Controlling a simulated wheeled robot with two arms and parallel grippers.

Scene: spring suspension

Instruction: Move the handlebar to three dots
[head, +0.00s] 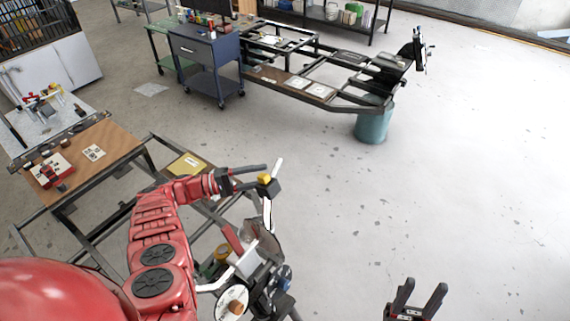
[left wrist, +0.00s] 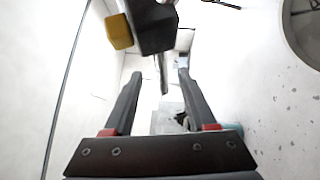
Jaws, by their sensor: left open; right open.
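The handlebar looks like a slim pale bar (head: 268,214) with a dark block (head: 273,189) and a yellow piece (head: 264,179) near its upper end. My left gripper (head: 260,175) is open beside this block. In the left wrist view, the dark block (left wrist: 157,28) and yellow piece (left wrist: 119,31) are beyond the open fingers (left wrist: 160,74). A thin bar (left wrist: 163,75) shows between the fingertips; I cannot tell how near it is. I cannot make out three dots. My right gripper (head: 425,286) is open and empty, over bare floor at lower right.
A brown-topped workbench (head: 118,140) stands at left. A blue cart (head: 205,50) and a dark metal frame (head: 350,100) over a teal drum (head: 373,125) are at the back. Bare pale floor (head: 480,180) fills the right side.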

